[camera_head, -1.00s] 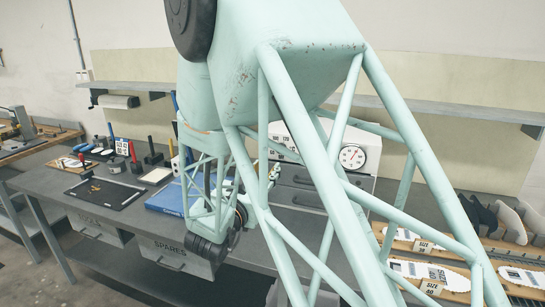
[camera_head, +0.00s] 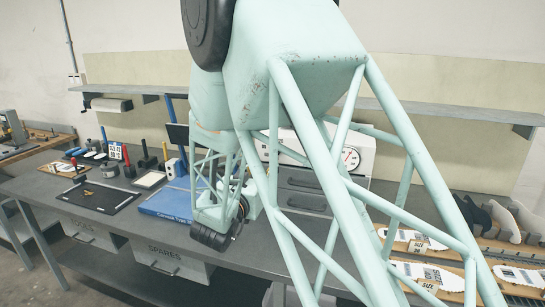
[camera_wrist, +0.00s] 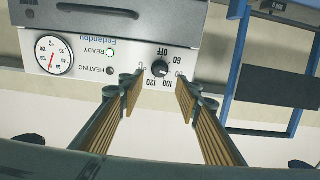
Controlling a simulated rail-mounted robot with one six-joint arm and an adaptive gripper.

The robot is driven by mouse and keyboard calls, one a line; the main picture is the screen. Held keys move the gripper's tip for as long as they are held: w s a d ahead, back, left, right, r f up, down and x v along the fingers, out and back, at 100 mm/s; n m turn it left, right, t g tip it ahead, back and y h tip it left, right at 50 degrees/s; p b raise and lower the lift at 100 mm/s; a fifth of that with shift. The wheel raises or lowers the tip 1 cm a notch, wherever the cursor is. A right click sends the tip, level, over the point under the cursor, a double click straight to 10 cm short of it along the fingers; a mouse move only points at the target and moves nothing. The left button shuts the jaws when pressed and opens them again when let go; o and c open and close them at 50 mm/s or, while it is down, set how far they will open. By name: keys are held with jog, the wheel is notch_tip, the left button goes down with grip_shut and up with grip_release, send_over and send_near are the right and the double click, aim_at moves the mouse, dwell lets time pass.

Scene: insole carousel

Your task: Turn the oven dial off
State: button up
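The oven dial (camera_wrist: 160,68) is a small round black knob on the white panel of the oven (camera_wrist: 100,60), seen upside down in the wrist view. OFF and several numbers are printed around it; I cannot tell clearly where its pointer stands. My gripper (camera_wrist: 158,88) is open, with one ribbed finger to each side of the dial in the picture. The fingers look apart from the knob, with nothing between them. In the head view the oven (camera_head: 362,137) stands at the back of the bench, its dial hidden by my arm, and my fingertips cannot be made out.
A blue frame with a dark plate (camera_wrist: 275,82) stands close to the oven.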

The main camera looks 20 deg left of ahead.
jog(key=w+b, duration=0.1)
jog(key=w, duration=0.8)
jog(key=shift+a, duration=0.25)
jog(key=shift+w, duration=0.1)
jog(key=shift+c, duration=0.7)
jog(key=c, duration=0.7)
